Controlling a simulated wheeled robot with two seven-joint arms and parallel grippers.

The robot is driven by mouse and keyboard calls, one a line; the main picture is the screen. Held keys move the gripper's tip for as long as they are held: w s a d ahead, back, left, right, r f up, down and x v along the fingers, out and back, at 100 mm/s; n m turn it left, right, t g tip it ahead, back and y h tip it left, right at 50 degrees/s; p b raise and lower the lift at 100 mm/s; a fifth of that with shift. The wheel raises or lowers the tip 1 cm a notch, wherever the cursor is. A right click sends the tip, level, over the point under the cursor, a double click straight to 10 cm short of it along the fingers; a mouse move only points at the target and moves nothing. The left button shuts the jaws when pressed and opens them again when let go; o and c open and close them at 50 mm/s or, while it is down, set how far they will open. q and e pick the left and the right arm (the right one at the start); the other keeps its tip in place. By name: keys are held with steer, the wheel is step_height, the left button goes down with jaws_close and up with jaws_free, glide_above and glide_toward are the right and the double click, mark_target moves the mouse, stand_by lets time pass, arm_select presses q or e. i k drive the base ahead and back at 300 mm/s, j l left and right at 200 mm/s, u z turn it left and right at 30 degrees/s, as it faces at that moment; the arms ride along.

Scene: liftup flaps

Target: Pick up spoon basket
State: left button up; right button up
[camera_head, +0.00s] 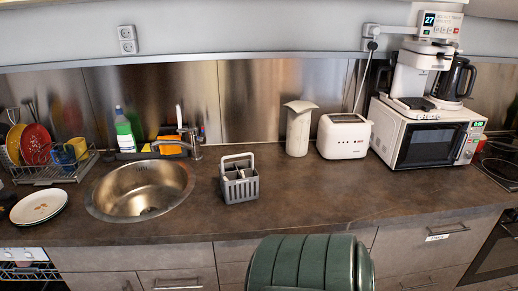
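The spoon basket (240,187) is a grey slotted caddy with a raised handle loop. It stands upright on the dark countertop, just right of the sink, near the middle of the view. A few light utensil parts seem to show inside it, too small to make out. Neither of my grippers is in view, so nothing is seen touching the basket.
A round sink (118,194) with a tap (190,143) lies left of the basket. Plates (38,206) and a dish rack (55,172) are farther left. A white container (299,130), toaster (344,138) and microwave (424,140) stand right. A green chair back (308,265) stands in front. Counter right of the basket is clear.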

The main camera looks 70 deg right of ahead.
mark_target(237, 190)
steer(key=z, duration=2.15)
steer(key=i+j+z, duration=0.1)
steer(key=i+j, duration=0.15)
steer(key=i+j+z, duration=0.15)
steer(key=j, duration=0.3)
steer(key=i+j+z, duration=0.1)
steer(key=i+j, duration=0.15)
steer(key=i+j+z, duration=0.1)
steer(key=j, duration=0.4)
steer(key=i, duration=0.1)
